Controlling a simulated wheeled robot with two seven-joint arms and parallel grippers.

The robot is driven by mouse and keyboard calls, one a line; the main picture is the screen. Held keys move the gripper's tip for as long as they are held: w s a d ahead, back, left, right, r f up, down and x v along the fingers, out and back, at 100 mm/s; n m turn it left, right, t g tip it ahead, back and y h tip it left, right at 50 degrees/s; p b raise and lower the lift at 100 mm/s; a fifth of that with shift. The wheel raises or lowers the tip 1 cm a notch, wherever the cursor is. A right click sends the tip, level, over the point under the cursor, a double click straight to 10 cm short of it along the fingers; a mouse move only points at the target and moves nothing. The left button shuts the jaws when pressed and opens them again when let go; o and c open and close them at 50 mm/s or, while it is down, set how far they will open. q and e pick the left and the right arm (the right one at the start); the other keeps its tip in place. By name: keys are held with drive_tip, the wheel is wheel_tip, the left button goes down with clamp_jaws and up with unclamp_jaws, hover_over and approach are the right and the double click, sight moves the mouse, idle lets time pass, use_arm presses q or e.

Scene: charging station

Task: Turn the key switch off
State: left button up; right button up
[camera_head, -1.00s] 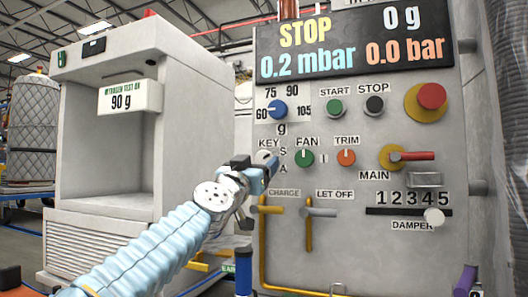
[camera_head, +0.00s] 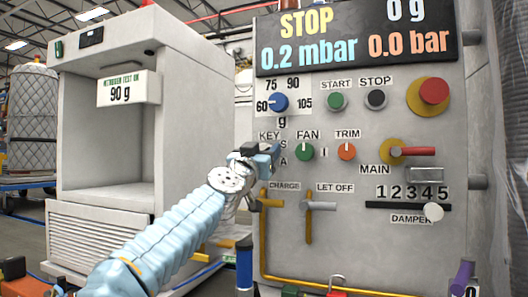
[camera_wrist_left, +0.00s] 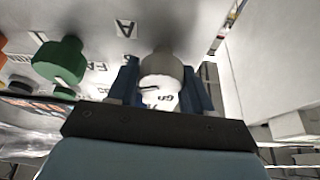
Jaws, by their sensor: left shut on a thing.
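The key switch (camera_wrist_left: 162,65) shows in the left wrist view as a pale round knob standing out from the panel, between my two blue fingers. In the head view my left gripper (camera_head: 267,156) is at the panel just below the KEY label (camera_head: 269,135) and hides the switch. In the left wrist view my left gripper (camera_wrist_left: 162,88) is shut on the knob, one finger at each side. The key's turned position is hard to read. My right gripper is not in view.
The green FAN knob (camera_head: 304,152) is close to the right of my gripper, with the orange TRIM knob (camera_head: 346,152) beyond it. The blue dial (camera_head: 278,103) is above. The yellow CHARGE lever (camera_head: 268,200) is just below. A grey cabinet (camera_head: 190,130) stands to the left.

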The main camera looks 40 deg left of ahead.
use_arm(q)
drive_tip(key=shift+r+n+y+p, duration=0.2)
drive_tip(key=shift+n+y+p, duration=0.3)
drive_tip(key=shift+n+p, duration=0.45)
drive_tip(key=n+g+y+p, duration=0.1)
drive_tip(key=n+p, duration=0.1)
drive_tip(key=n, duration=0.1)
drive_tip(key=n+g+y+p, duration=0.1)
drive_tip(key=n+p, duration=0.2)
drive_tip(key=n+g+y+p, duration=0.1)
drive_tip(key=n+y+p, duration=0.1)
drive_tip(key=n, duration=0.2)
drive_tip(key=shift+r+p, duration=0.1)
drive_tip(key=shift+p, duration=0.2)
drive_tip(key=n+g+y+p, duration=0.1)
drive_tip(key=n+g+p, duration=0.1)
drive_tip(key=n, duration=0.2)
drive_tip(key=shift+a+p, duration=0.15)
drive_tip(key=shift+p, duration=0.25)
drive_tip(key=shift+f+n, duration=0.25)
drive_tip(key=shift+s, duration=0.1)
drive_tip(key=o, duration=1)
drive_tip(key=shift+f, duration=0.1)
